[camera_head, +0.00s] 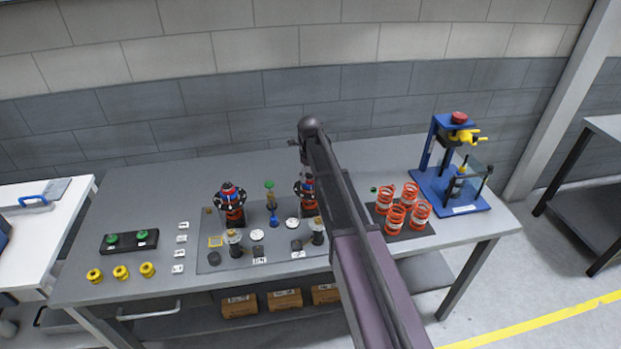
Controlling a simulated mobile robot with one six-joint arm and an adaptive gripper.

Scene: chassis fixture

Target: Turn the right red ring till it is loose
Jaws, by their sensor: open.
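Two similar upright assemblies stand on the grey mat, each with a dark body, red and blue parts at the top and an orange-red part lower down. The right assembly (308,194) is partly covered by my arm, and its right side is hidden. A small red patch, perhaps the right red ring (308,182), shows at its top; I cannot tell how tight it is. The left assembly (231,201) is in clear view. My arm reaches from the bottom right up past the right assembly. My gripper cannot be made out; the arm hides that area.
Several orange-red springs (396,217) stand on a dark mat right of my arm. A blue press (447,170) stands at the table's right end. Small parts crowd the grey mat (216,238).

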